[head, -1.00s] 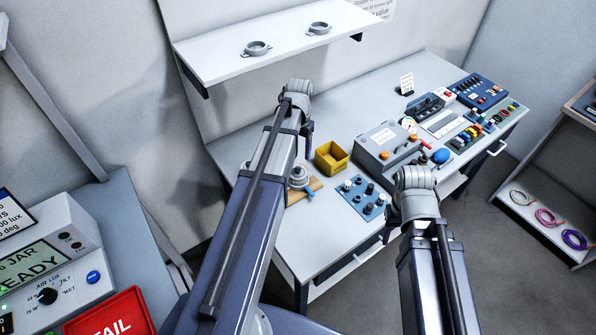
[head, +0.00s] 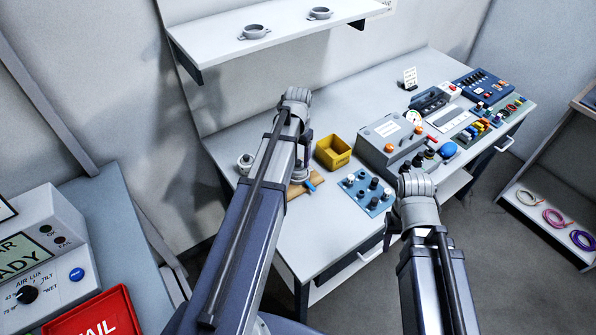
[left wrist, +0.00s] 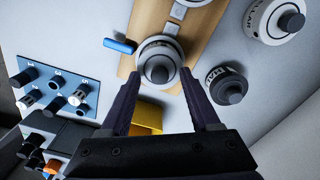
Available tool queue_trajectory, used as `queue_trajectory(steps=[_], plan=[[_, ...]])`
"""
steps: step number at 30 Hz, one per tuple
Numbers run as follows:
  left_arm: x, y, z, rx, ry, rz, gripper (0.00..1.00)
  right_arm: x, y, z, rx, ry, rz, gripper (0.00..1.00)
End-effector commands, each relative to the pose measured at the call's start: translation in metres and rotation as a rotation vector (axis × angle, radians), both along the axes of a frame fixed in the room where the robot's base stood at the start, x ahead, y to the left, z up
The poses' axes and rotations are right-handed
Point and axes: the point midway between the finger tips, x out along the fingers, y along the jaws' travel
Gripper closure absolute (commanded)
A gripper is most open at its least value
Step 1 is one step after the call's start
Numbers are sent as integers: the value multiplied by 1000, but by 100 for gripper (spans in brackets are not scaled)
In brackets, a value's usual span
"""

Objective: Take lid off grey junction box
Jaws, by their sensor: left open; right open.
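A grey box (head: 388,146) with orange knobs and a white label on top stands mid-bench in the head view; it looks like the junction box, and its top is on. A corner shows at the lower left of the left wrist view (left wrist: 38,165). My left gripper (left wrist: 160,82) is open above a round white part with a dark knob (left wrist: 158,66) on a wooden board, its fingers on either side; I cannot tell whether they touch it. In the head view my left gripper (head: 307,150) is partly hidden by its arm. My right gripper (head: 388,228) is mostly hidden behind its arm.
A yellow bin (head: 333,152) and a blue knob panel (head: 365,190) lie between board and grey box. Round jars (left wrist: 275,20) stand beside the board. More panels (head: 480,88) fill the bench's right end. A shelf (head: 285,28) overhangs the back.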

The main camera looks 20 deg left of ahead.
Motion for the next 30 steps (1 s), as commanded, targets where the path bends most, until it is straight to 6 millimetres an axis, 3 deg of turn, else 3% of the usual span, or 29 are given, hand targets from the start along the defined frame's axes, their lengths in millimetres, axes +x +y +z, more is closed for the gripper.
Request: queue_trajectory(steps=[8, 25, 30], plan=[[0, 0, -5, 0, 0, 0, 37, 0, 0, -5, 0, 0, 0, 50], [0, 0, -5, 0, 0, 0, 99, 0, 0, -5, 0, 0, 0, 50], [0, 0, -5, 0, 0, 0, 100, 0, 0, -5, 0, 0, 0, 50]])
